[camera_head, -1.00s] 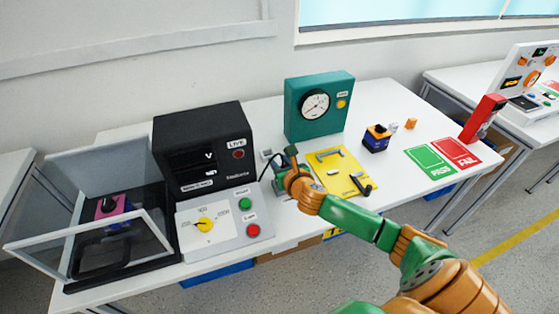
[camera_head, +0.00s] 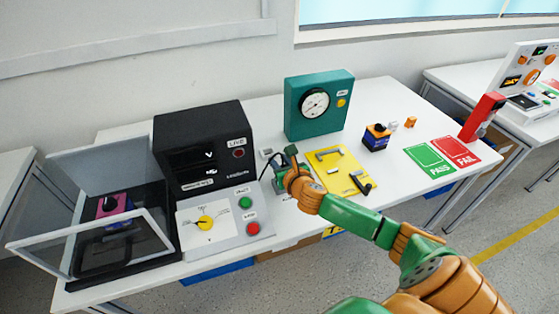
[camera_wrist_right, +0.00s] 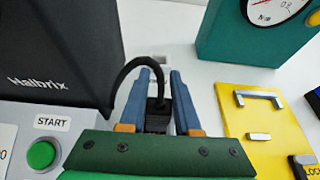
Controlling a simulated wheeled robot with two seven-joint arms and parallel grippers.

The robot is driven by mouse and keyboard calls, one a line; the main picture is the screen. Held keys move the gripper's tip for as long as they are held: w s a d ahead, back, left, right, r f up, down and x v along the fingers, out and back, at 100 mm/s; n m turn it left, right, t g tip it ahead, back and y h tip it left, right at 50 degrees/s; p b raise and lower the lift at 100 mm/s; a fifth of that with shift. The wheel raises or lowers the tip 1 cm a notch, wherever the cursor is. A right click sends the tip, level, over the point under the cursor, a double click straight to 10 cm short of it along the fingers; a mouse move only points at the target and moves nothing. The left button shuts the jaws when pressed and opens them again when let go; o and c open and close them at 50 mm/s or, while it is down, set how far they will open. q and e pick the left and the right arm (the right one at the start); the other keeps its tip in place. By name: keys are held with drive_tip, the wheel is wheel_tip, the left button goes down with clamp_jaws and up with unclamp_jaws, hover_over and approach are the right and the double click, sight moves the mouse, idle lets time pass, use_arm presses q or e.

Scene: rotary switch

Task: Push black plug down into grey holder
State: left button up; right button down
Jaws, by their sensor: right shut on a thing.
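My right gripper (camera_head: 284,156) is over the table between the black instrument and the yellow board. In the right wrist view its blue fingers (camera_wrist_right: 161,85) are shut on the black plug (camera_wrist_right: 158,117), and a black cable loops from the plug to the left. A small light grey block, perhaps the grey holder (camera_head: 266,153), shows just left of the gripper; a pale part of it seems to show beyond the fingertips in the wrist view (camera_wrist_right: 160,60). The plug's lower end is hidden, so I cannot tell whether it touches a holder. My left gripper is not in view.
The black instrument (camera_head: 203,148) with its sloped control panel (camera_head: 222,232) stands close on the left. A green gauge box (camera_head: 318,105) is behind, and the yellow board (camera_head: 343,172) with handles lies close on the right.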

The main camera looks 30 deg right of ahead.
drive_tip(key=shift+f+b, duration=1)
drive_tip(key=shift+f, duration=0.65)
drive_tip(key=c, duration=0.5)
unclamp_jaws()
drive_tip(key=shift+c, duration=0.2)
drive_tip(key=shift+r, duration=0.1)
drive_tip(key=p+v, duration=0.1)
drive_tip(key=v, duration=0.6)
drive_tip(key=shift+s, duration=0.1)
